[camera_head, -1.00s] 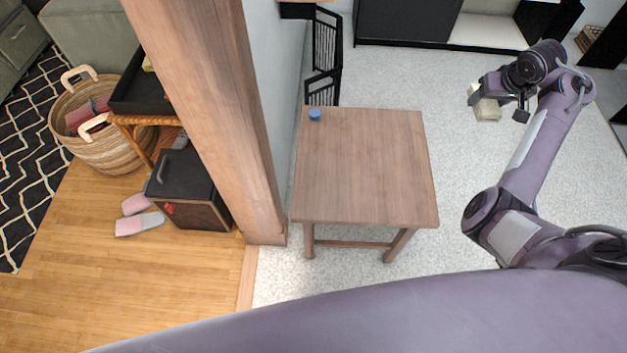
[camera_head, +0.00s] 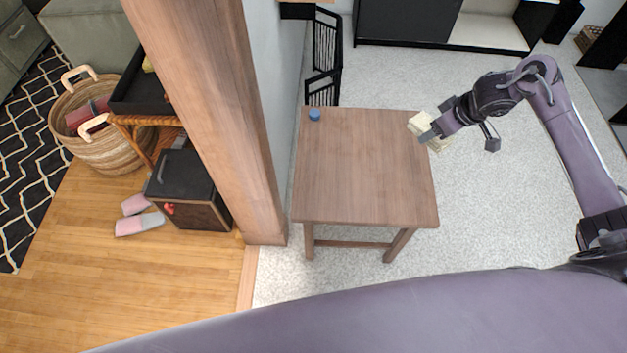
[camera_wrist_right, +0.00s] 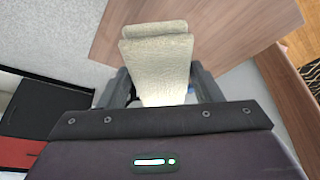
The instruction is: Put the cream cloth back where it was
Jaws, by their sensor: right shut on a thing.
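The cream cloth (camera_head: 423,125) is a folded, pale bundle at the right edge of the wooden table (camera_head: 360,170). My right gripper (camera_head: 432,133) is shut on it. In the right wrist view the cloth (camera_wrist_right: 158,60) sticks out from between the fingers of the gripper (camera_wrist_right: 160,92), with the brown table top (camera_wrist_right: 225,25) behind it. I cannot tell whether the cloth touches the table. My left gripper is not seen in any view.
A small blue object (camera_head: 314,114) stands at the table's far left corner. The rest of the table top is clear. A thick wooden post (camera_head: 215,110) rises left of the table. A black chair (camera_head: 323,60) stands behind it.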

